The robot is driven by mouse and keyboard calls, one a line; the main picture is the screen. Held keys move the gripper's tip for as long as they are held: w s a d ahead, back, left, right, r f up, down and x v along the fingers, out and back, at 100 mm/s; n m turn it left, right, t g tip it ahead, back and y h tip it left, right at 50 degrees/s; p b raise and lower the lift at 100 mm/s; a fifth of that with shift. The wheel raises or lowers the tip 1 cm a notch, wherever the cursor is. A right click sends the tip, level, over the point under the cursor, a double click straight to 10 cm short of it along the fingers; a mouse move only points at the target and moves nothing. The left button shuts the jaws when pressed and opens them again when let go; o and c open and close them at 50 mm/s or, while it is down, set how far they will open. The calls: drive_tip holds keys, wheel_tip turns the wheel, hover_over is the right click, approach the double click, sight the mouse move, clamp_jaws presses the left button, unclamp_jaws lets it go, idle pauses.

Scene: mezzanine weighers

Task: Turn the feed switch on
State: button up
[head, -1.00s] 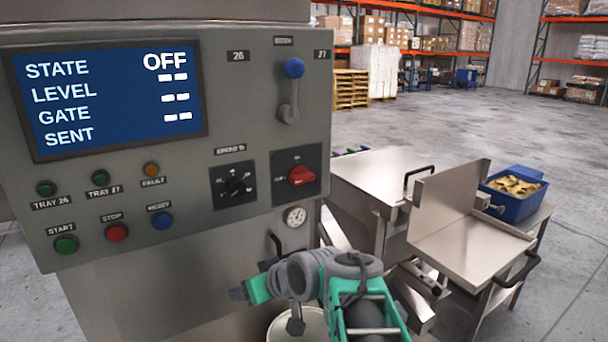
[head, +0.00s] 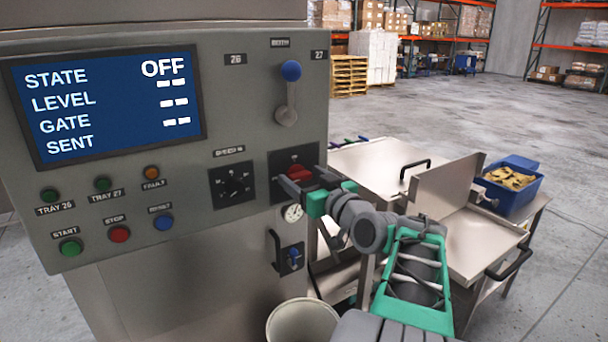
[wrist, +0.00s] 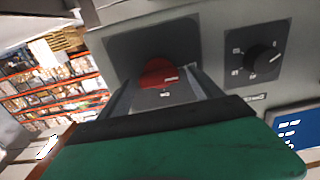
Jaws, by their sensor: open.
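The feed switch is a red rotary knob (head: 299,173) on a dark square plate at the panel's lower right. In the wrist view the red knob (wrist: 158,73) sits between the finger tips, its lower part close to them. My gripper (head: 303,187) is open in front of the knob, with its fingers pointing at the panel. In the wrist view my gripper (wrist: 160,90) has one finger on each side of the knob; I cannot tell whether they touch it. The display (head: 105,103) reads STATE OFF, with dashes for the other lines.
A black selector dial (head: 234,185) is left of the red knob. A blue-knobbed lever (head: 289,92) is above it, and a round gauge (head: 292,213) is just below. A steel tray table (head: 470,240) and a blue bin (head: 510,190) stand at the right.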

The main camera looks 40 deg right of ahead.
drive_tip(key=c, duration=1.4)
